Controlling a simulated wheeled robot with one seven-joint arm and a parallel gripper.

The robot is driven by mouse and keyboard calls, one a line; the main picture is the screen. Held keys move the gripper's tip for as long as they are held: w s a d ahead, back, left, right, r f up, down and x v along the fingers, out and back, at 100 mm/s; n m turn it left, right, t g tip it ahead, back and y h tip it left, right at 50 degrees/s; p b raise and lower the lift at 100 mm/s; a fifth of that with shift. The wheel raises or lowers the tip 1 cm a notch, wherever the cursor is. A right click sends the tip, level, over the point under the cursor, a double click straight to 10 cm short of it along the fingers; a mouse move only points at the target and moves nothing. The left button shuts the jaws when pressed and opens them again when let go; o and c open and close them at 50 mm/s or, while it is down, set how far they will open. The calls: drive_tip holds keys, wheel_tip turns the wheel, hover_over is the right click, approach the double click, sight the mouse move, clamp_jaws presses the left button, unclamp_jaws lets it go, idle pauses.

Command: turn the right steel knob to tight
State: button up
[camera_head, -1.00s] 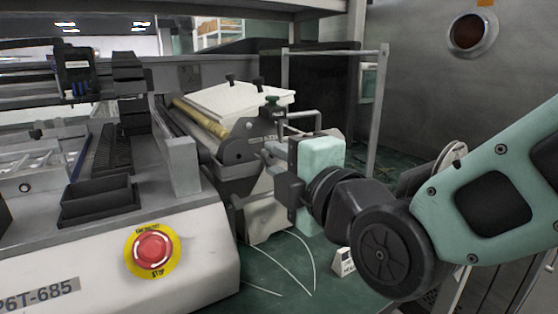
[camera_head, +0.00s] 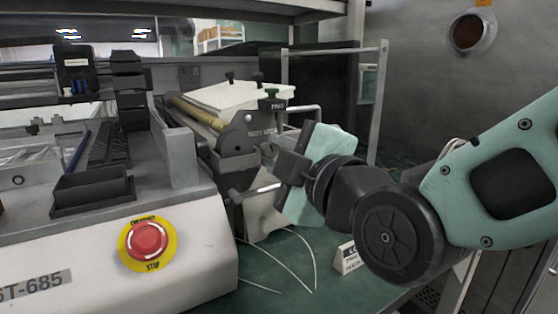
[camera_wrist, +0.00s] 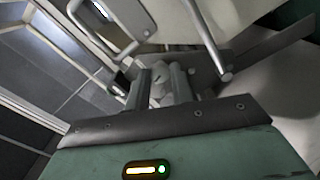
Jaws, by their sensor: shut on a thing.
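The right steel knob (camera_wrist: 160,74) shows in the wrist view as a small pale metal piece between my fingers. My gripper (camera_wrist: 161,82) is shut on it, one finger on each side. In the head view my gripper (camera_head: 270,153) reaches left to the right end plate of the roller machine (camera_head: 236,140). Its teal body is tilted, with the top leaning right. The fingers and body hide the knob there, and I cannot read any tight mark.
A steel bar handle (camera_head: 300,110) stands just above my gripper, and a short steel rod (camera_head: 252,190) sticks out below it. A red emergency stop button (camera_head: 149,241) is at the front left. A small sign (camera_head: 348,257) and thin white cables lie on the green table (camera_head: 270,272).

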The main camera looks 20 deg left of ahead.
drive_tip(key=shift+m, duration=0.6)
drive_tip(key=o, duration=0.9)
drive_tip(key=shift+o, duration=0.2)
